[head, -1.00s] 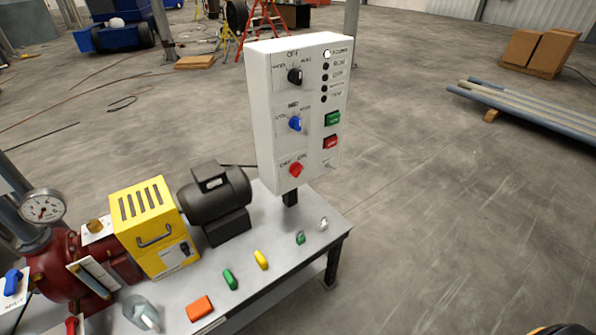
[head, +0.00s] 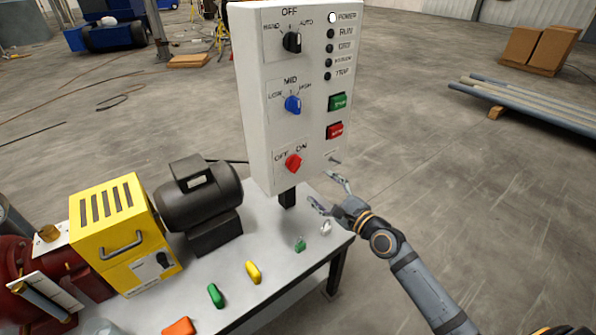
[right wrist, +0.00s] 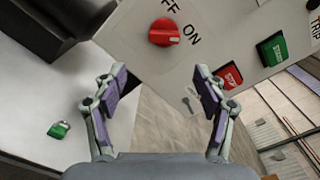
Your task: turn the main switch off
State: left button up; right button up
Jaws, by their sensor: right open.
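The main switch is a red rotary knob (head: 293,163) low on the front of the white control panel (head: 262,135), under the labels OFF and ON. It also shows in the right wrist view (right wrist: 164,32), where its white mark lies on the ON side. My right gripper (head: 327,192) is open and empty, to the right of the knob and a little lower, apart from it. In the right wrist view, the knob is above and beyond the gap between the open fingers (right wrist: 160,82). My left gripper is not in view.
Above the knob are a blue selector (head: 293,104) and a black selector (head: 291,42). Green (head: 338,102) and red (head: 335,131) push buttons sit to the right. A black motor (head: 198,195) and yellow box (head: 122,235) stand on the bench.

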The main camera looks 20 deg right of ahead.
aim_at(297, 166)
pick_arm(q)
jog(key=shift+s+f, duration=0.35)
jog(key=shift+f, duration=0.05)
pick_arm(e)
jog(key=x, duration=0.3)
jog(key=r+x, duration=0.1)
jog(key=x, duration=0.6)
jog(key=shift+a+r, duration=0.25)
jog(key=shift+a, duration=0.2)
jog(key=c, duration=1.2)
jog(key=shift+o, duration=0.2)
